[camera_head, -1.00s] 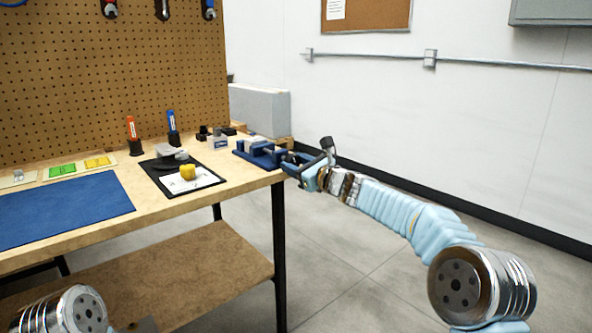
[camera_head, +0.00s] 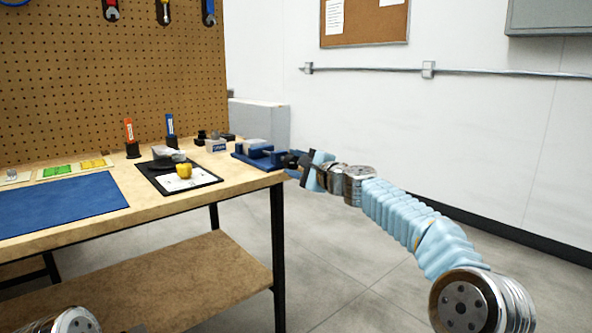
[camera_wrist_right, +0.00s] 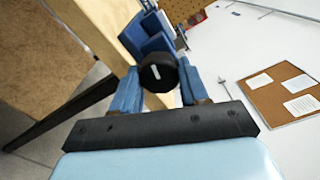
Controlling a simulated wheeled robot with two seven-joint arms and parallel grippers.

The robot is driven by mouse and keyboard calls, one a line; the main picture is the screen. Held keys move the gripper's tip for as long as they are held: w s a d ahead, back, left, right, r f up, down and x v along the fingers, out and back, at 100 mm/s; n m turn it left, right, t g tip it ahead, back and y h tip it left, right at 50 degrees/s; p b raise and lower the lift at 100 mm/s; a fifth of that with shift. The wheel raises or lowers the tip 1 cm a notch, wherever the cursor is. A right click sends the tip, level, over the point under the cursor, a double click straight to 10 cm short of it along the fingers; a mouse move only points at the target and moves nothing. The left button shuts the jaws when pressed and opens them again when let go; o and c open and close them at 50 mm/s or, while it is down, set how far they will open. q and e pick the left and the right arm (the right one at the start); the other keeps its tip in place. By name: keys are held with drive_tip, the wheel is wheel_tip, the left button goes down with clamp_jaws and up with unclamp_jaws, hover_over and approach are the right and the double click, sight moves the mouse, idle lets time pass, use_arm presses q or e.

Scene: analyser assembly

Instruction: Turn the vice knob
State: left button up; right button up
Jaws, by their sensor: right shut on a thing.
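The blue vice (camera_head: 262,155) sits at the right end of the workbench. Its round black knob (camera_wrist_right: 158,72), with a white mark on its face, shows in the right wrist view between the two blue fingers of my right gripper (camera_wrist_right: 157,88). The right gripper is shut on the knob. In the head view the right gripper (camera_head: 300,163) is at the vice's right side, past the bench edge, and hides most of the knob. The white mark is tilted slightly from upright. My left gripper is not in view.
The workbench (camera_head: 120,226) holds a blue mat (camera_head: 60,204), a black tray (camera_head: 205,182) with a yellow piece (camera_head: 184,170), and red (camera_head: 129,132) and blue (camera_head: 170,124) tools in stands. A pegboard (camera_head: 70,80) stands behind. The floor right of the bench is free.

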drive_tip(key=n+b, duration=0.2)
drive_tip(key=n, duration=0.3)
drive_tip(key=shift+f+n, duration=0.1)
drive_tip(key=shift+n, duration=0.3)
drive_tip(key=n+b, duration=0.1)
drive_tip(key=n, duration=0.4)
drive_tip(key=shift+b, duration=0.3)
drive_tip(key=n+b, duration=0.1)
drive_tip(key=n, duration=0.3)
drive_tip(key=shift+a+n, duration=0.1)
drive_tip(key=shift+n, duration=0.3)
drive_tip(key=n, duration=0.5)
drive_tip(key=shift+b, duration=0.35)
drive_tip(key=n, duration=0.6)
drive_tip(key=shift+s, duration=0.1)
drive_tip(key=n, duration=0.5)
drive_tip(key=shift+a, duration=0.1)
drive_tip(key=n, duration=0.5)
drive_tip(key=n+p, duration=0.1)
drive_tip(key=n, duration=0.4)
drive_tip(key=shift+n+p, duration=0.3)
